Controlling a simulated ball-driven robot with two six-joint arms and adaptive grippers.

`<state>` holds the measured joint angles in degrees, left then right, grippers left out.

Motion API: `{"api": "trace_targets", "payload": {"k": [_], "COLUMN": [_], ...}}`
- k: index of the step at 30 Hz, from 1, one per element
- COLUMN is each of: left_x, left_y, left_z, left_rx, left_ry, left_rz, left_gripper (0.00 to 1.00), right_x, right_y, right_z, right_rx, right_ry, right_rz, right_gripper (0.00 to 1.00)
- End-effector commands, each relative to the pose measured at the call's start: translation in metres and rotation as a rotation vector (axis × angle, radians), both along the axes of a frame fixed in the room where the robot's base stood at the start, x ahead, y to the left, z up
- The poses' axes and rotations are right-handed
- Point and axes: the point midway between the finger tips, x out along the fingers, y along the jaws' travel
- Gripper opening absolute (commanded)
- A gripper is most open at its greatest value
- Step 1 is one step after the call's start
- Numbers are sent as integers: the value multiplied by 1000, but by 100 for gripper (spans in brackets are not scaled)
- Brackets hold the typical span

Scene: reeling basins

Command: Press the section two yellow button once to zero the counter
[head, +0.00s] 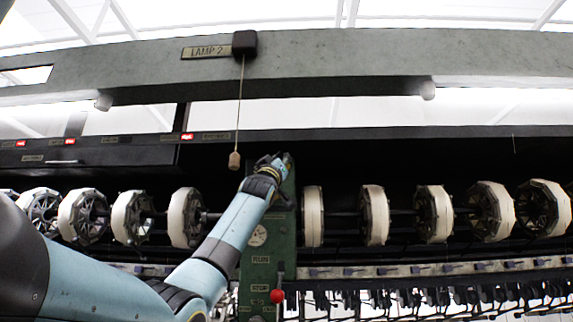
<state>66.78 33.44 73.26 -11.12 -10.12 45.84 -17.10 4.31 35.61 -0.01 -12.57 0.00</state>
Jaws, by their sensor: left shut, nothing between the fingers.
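My left arm reaches in from the lower left, and my left gripper (276,170) is at its end, in front of the green machine post (256,268). It is shut and empty, small and partly hidden by the wrist, so I cannot tell whether it touches the post. I see no yellow button in this view; my arm covers part of the post. Small red lit displays (187,136) show on the dark upper panel, too small to read. My right gripper is not in view.
A wooden pull handle (235,160) hangs on a cord left of my wrist, under the "LAMP 2" label (207,52). A red-knobbed lever (277,296) and a round gauge (257,236) are on the post. White reels (374,214) stand in a row on both sides.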

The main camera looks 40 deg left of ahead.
Motion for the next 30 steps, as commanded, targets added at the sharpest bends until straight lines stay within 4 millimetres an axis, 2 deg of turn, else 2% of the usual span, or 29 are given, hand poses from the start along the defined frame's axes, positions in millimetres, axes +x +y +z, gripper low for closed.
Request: {"api": "trace_targets", "payload": {"k": [30], "left_x": [4], "left_y": [4], "left_z": [0], "left_rx": [1], "left_ry": [0], "left_rz": [1], "left_gripper": [0], "right_x": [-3], "right_y": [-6], "right_z": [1], "right_rx": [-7], "right_ry": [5], "right_rz": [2], "right_gripper": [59]}}
